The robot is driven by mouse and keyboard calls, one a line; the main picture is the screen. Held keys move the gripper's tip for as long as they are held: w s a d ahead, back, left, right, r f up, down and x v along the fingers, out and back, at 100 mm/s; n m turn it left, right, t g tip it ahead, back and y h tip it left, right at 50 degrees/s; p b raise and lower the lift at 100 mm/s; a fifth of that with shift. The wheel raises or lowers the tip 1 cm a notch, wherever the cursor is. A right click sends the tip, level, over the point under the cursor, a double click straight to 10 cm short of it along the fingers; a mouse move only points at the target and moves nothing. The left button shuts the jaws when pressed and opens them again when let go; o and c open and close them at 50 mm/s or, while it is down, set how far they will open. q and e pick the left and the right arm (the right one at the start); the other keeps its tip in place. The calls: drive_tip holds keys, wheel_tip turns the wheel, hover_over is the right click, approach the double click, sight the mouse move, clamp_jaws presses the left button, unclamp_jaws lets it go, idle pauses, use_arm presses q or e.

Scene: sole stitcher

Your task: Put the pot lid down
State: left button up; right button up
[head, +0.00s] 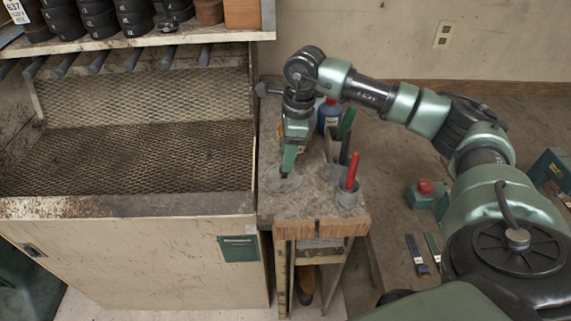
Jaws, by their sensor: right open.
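A round, flat grey disc that looks like the pot lid (287,184) lies on the worn top of the small bench (318,207), near its left edge. My right gripper (288,171) points straight down over the disc, with its green fingers at the disc's far part. It is open. The fingers hide part of the disc, and I cannot tell whether they touch it. My left gripper is out of view.
Right of the disc stand grey cups (347,194), one holding a red-handled tool (352,171). A blue bottle (328,115) stands behind. A mesh-topped cabinet (130,245) adjoins the bench at left. A shelf (140,38) with black rolls hangs above it.

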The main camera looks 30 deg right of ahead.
wheel_tip(320, 180, up, 9)
drive_tip(key=d+b, duration=0.1)
drive_tip(key=b, duration=0.1)
drive_tip(key=shift+s+f, duration=0.15)
drive_tip(key=shift+s, duration=0.2)
